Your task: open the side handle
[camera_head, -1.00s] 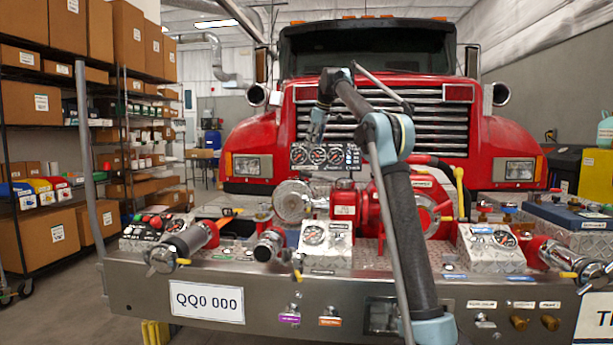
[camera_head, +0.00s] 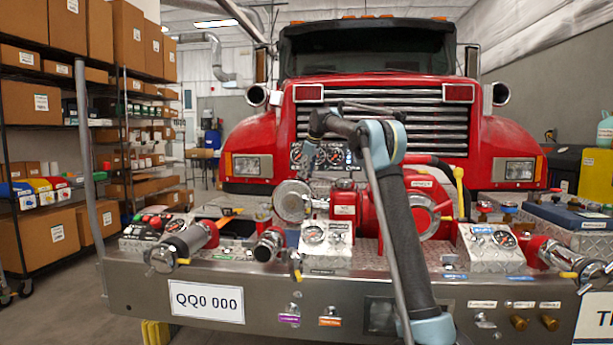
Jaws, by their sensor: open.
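A red pump (camera_head: 371,214) with a round grey cap (camera_head: 292,200) stands in the middle of the bumper deck. A yellow-ended lever (camera_head: 459,186) rises at the pump's right side. Smaller yellow handles sit by the pipe fittings, such as one at the left pipe (camera_head: 183,261) and one at the middle pipe (camera_head: 297,272). I cannot tell for sure which is the side handle. My gripper (camera_head: 304,172) hangs pointing down above the round cap, small and dark against the gauge panel. It appears empty and open, apart from the handles.
A gauge panel (camera_head: 325,156) stands behind the pump. Gauge boxes (camera_head: 326,238) and another (camera_head: 487,246) stand on the deck. A steel bumper (camera_head: 260,296) runs along the front. Pipes with red collars (camera_head: 180,245) lie at left and right. Shelves (camera_head: 40,150) stand at far left.

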